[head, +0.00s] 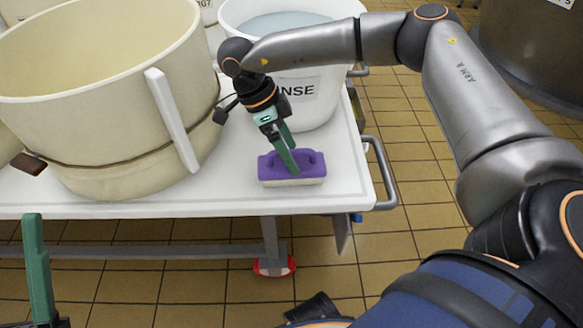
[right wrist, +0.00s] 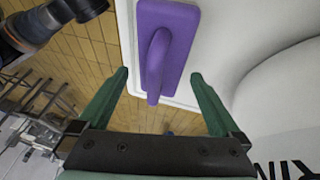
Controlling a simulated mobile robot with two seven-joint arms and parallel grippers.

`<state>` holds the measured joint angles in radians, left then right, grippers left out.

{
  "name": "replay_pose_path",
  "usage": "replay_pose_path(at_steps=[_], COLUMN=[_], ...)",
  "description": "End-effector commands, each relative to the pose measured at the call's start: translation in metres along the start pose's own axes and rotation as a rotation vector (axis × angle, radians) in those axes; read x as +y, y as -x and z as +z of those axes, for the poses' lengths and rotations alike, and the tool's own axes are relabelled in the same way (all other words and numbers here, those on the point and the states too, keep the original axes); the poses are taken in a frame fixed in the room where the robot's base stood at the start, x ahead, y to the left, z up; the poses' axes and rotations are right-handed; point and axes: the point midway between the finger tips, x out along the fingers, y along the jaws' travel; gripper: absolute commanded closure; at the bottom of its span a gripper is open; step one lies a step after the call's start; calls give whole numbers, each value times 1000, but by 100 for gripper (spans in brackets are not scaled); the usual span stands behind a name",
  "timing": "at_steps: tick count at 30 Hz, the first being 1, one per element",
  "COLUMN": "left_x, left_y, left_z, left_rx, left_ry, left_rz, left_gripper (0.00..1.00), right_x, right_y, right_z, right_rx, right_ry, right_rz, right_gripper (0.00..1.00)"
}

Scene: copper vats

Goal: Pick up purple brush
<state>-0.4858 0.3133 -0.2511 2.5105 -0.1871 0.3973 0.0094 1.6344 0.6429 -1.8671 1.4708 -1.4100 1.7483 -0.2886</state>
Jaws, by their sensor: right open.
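The purple brush (head: 312,168) lies on the white tabletop near its front right corner, bristles down, with a raised loop handle. My right gripper (head: 290,165) reaches down over it with green fingers. In the right wrist view the brush (right wrist: 182,40) shows from above. Its handle appears between the spread, empty fingertips of the right gripper (right wrist: 160,75), one on each side; neither visibly touches it. A green finger of my left gripper (head: 36,262) shows at the lower left, away from the brush; the rest is cut off or hidden.
A large cream vat (head: 110,130) stands left of the brush on the table (head: 230,203). A white rinse bucket (head: 325,105) with water stands behind the brush. A metal rail handle (head: 383,175) sticks out at the table's right end. Tiled floor (head: 405,130) lies beyond.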

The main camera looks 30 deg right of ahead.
Motion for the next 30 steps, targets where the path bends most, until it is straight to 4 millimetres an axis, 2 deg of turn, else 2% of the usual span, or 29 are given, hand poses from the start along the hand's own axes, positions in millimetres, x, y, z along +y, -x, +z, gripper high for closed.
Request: replay_pose_path(at_steps=[1,5,13,30], left_x=[4,6,7,6], left_y=[7,11,10,9], left_z=[7,12,12,12], left_rx=[-2,-7,-12,-11], left_ry=[-3,-9,-9,-4], left_rz=[2,6,7,-1], left_gripper=[55,55,55,55], right_x=[-2,-2,-2,-2], right_y=[-14,-30,-32,-31], right_z=[2,1,0,0], right_rx=[2,1,0,0], right_ry=[-1,-2,-2,-2], right_rz=[1,1,1,1], right_gripper=[0,0,1,65])
